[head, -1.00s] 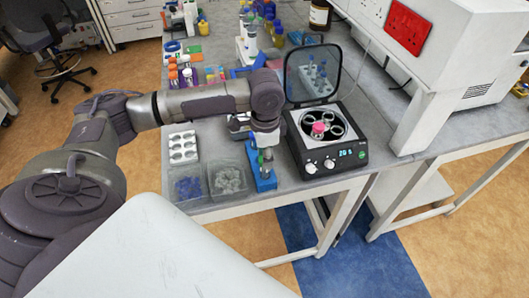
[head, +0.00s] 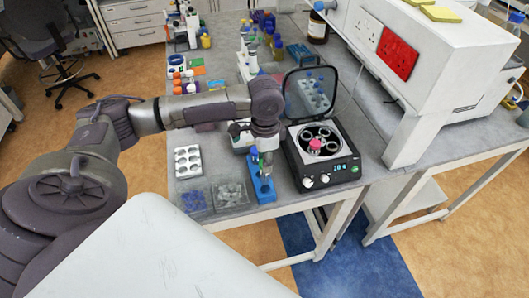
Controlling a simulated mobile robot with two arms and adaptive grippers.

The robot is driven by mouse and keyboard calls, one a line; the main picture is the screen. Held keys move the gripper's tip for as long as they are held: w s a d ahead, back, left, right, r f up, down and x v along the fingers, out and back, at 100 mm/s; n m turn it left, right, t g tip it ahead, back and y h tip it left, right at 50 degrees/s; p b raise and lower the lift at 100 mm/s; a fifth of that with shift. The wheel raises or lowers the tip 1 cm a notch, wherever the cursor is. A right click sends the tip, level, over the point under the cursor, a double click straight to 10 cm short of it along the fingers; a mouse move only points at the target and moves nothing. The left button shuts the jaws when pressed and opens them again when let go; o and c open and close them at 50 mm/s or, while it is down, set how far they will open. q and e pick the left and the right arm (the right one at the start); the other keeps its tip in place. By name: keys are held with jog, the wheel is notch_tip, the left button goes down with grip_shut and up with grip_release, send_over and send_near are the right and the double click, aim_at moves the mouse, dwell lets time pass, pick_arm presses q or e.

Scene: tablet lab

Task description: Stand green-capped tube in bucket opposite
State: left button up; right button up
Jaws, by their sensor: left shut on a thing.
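My left gripper (head: 266,147) points down over the blue tube rack (head: 265,188) near the bench's front edge. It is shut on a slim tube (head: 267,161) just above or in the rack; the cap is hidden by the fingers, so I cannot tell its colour. A blue-capped tube (head: 254,153) stands beside it in the rack. The centrifuge (head: 326,177) is to the right with its lid (head: 310,92) up. Its rotor shows several round dark-rimmed buckets, and a pink-capped tube (head: 315,146) stands in one at the front left. My right gripper is not in view.
Left of the rack are two clear bins, one with blue pieces (head: 193,201) and one with pale pieces (head: 230,195), and a white well tray (head: 187,161). Tubes and bottles crowd the bench behind.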

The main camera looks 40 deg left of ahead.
pick_arm(q)
jog(key=shift+r, duration=0.25)
notch_tip(320, 180, up, 3)
jog(key=shift+w+f+p, duration=0.1)
jog(key=shift+f+p, duration=0.1)
jog(key=shift+p, duration=0.9)
notch_tip(320, 180, up, 4)
jog(key=shift+f, duration=0.25)
